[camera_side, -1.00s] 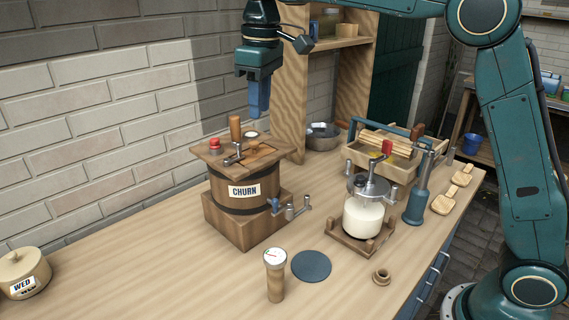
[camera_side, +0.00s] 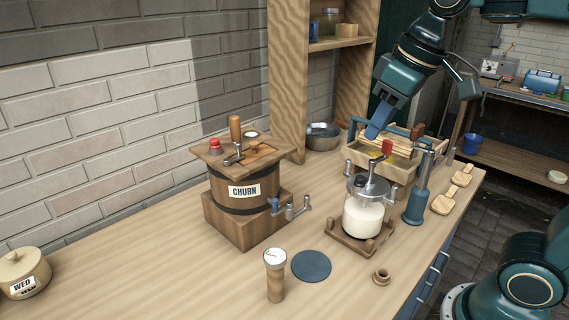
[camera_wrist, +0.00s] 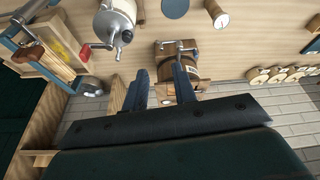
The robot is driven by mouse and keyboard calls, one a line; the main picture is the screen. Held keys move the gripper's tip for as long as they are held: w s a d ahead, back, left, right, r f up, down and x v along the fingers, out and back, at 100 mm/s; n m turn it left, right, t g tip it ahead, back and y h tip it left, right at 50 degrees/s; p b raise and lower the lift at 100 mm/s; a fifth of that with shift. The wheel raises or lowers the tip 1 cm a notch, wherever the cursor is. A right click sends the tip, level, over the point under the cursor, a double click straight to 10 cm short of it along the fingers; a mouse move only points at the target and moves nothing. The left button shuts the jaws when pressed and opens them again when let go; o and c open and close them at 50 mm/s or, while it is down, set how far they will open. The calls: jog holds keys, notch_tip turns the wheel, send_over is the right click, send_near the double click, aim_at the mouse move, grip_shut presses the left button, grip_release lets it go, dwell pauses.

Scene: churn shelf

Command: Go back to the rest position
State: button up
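My gripper (camera_side: 376,128) hangs tilted in the air above the counter's back right, in front of the wooden crate in the side view. In the wrist view its two blue fingers (camera_wrist: 160,72) stand apart with nothing between them. The wooden churn (camera_side: 241,190), labelled CHURN, stands upright on its block on the counter, well to the left of my gripper. It also shows beyond the fingers in the wrist view (camera_wrist: 182,47). The glass jar with a crank (camera_side: 363,214) holds white liquid and stands below my gripper, apart from it.
A wooden crate (camera_side: 405,172) and blue pump (camera_side: 419,190) stand at the right. A tall shelf (camera_side: 288,85) rises at the back, with a metal bowl (camera_side: 323,138) near its foot. A gauge post (camera_side: 275,277) and dark disc (camera_side: 311,266) are in front. The front left counter is largely clear.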

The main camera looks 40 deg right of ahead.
jog(key=s+d+f+m+t, duration=0.1)
jog(key=s+f, duration=0.6)
jog(key=s, duration=0.2)
jog(key=shift+s+d+m+t, duration=0.3)
jog(key=shift+s+d, duration=0.05)
jog(key=shift+s, duration=0.05)
jog(key=shift+f, duration=0.1)
